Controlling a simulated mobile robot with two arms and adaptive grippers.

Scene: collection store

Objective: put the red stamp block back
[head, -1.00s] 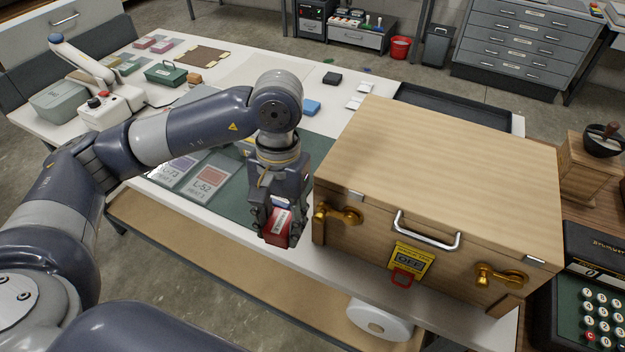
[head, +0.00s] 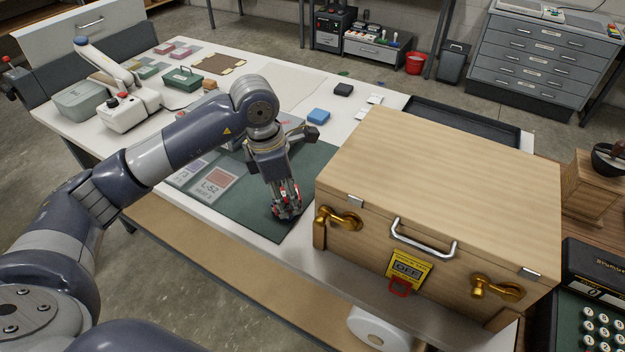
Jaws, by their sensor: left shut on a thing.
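My left gripper (head: 287,207) is shut on the red stamp block (head: 279,210). Only small red parts of the block show between the dark fingers. The gripper points down at the front right part of the green mat (head: 297,180), just left of the wooden case. I cannot tell whether the block touches the mat. A card marked L-52 (head: 214,186) with a red square lies on the mat to the left of the gripper. A card with a purple square (head: 188,172) lies beside it. My right gripper is not in view.
A large wooden case (head: 440,165) with brass latches stands close on the right. A blue block (head: 318,116) and a black block (head: 343,89) lie behind the mat. A dark-ended grey handle (head: 303,133) sticks out behind my arm. A green-grey bin (head: 82,101) stands at the left.

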